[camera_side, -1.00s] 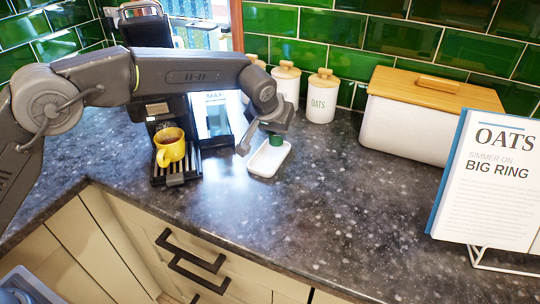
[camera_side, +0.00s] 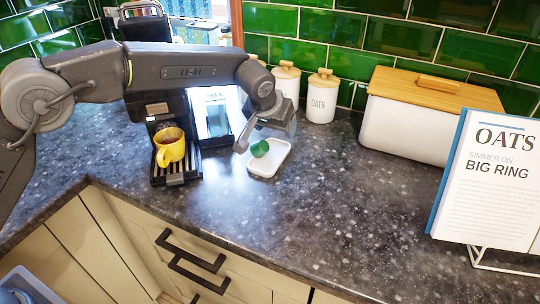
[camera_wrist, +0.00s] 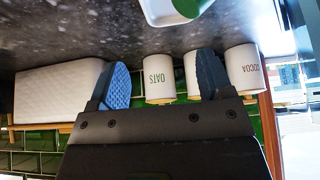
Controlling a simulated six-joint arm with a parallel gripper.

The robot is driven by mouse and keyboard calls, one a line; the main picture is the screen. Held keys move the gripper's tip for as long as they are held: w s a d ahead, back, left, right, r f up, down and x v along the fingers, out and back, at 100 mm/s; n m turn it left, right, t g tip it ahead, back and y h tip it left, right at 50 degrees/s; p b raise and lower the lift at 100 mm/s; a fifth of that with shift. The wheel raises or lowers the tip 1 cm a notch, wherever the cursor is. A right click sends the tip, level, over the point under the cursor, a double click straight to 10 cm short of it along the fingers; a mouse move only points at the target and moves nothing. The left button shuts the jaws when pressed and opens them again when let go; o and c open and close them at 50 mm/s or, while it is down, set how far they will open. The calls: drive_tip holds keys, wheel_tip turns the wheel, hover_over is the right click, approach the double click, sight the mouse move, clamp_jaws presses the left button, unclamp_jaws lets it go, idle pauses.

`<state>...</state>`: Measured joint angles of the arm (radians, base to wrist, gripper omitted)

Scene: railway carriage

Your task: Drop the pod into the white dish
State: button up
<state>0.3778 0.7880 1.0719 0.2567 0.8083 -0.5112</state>
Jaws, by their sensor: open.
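The green pod (camera_side: 260,149) lies tipped on its side at the back left of the white dish (camera_side: 266,172), apparently inside it against the rim. In the wrist view the green pod (camera_wrist: 188,8) shows within the white dish (camera_wrist: 150,14), both cut off by the top edge. My gripper (camera_side: 266,138) is just above and behind the dish. In the wrist view its two blue finger pads (camera_wrist: 161,80) are wide apart with nothing between them.
A yellow cup (camera_side: 170,148) stands on the coffee machine's drip tray (camera_side: 176,180) to the left. White canisters (camera_side: 321,102) and a white bin with a wooden lid (camera_side: 410,125) stand behind. A recipe board (camera_side: 490,180) is at the right. The front counter is clear.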

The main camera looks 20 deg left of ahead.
drive_tip(key=v, duration=1.2)
drive_tip(key=shift+r, duration=0.15)
drive_tip(key=shift+s, duration=0.1)
drive_tip(key=s+a+r, duration=0.3)
drive_tip(key=s+a, duration=0.4)
drive_tip(key=s, duration=0.1)
drive_tip(key=s+a+r, duration=0.3)
drive_tip(key=s+a, duration=0.5)
drive_tip(key=s+a+f, duration=0.2)
drive_tip(key=s+f, duration=0.1)
drive_tip(key=s, duration=0.5)
drive_tip(key=s+a+f, duration=0.3)
drive_tip(key=s+f, duration=0.1)
drive_tip(key=s, duration=0.4)
drive_tip(key=shift+f, duration=0.25)
drive_tip(key=shift+c, duration=0.3)
